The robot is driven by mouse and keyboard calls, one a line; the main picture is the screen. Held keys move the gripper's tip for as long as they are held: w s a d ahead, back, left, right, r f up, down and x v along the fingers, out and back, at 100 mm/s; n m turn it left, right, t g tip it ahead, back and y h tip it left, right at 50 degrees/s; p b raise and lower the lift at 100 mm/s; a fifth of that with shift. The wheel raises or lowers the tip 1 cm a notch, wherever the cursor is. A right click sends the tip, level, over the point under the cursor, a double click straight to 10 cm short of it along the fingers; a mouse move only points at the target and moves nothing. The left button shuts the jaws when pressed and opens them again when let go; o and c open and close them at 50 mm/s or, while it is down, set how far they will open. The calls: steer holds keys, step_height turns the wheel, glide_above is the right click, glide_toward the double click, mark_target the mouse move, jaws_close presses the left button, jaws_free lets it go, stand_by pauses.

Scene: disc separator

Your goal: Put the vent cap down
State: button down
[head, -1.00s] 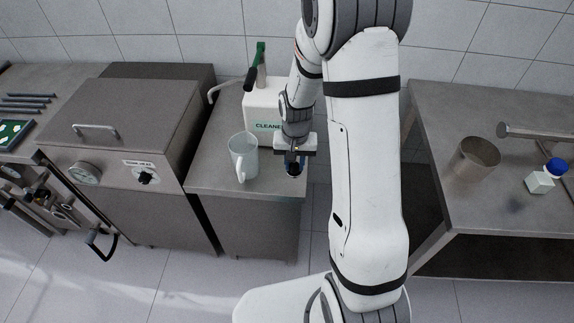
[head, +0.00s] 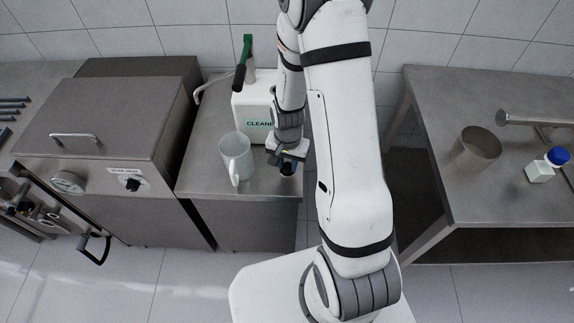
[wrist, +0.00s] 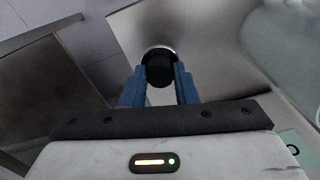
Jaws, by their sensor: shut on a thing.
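My gripper (wrist: 160,82) is shut on the vent cap (wrist: 159,68), a small round dark piece with a pale metallic rim, between its blue fingers. In the head view the gripper (head: 288,165) is over the right front part of the steel counter (head: 205,182), and the dark cap (head: 287,170) hangs below it. The cap's underside is hidden, and I cannot tell whether it touches the counter.
A clear jug (head: 236,158) stands just left of my gripper. A white cleaner container (head: 252,105) with a green-handled tool is behind. A steel box machine (head: 110,150) is at left. The right table (head: 490,105) holds a metal cup (head: 474,149) and a blue-capped bottle (head: 547,165).

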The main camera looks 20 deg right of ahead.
steer(key=shift+f, duration=1.05)
steer(key=shift+f, duration=0.1)
steer(key=shift+f, duration=0.15)
steer(key=c, duration=1.1)
jaws_free()
steer(key=shift+c, duration=0.2)
step_height(320, 180, up, 13)
steer(key=b, duration=0.2)
step_height(320, 180, up, 11)
steer(key=n+t, duration=0.2)
steer(key=n, duration=0.1)
glide_above(287, 165)
steer(key=s, duration=0.6)
steer(key=s+r+n+t, duration=0.1)
steer(key=s+r+n, duration=0.2)
steer(key=s+r, duration=0.3)
steer(key=s, duration=0.2)
steer(key=shift+s+r+n, duration=0.15)
steer(key=shift+s+n, duration=0.15)
steer(key=shift+s, duration=0.1)
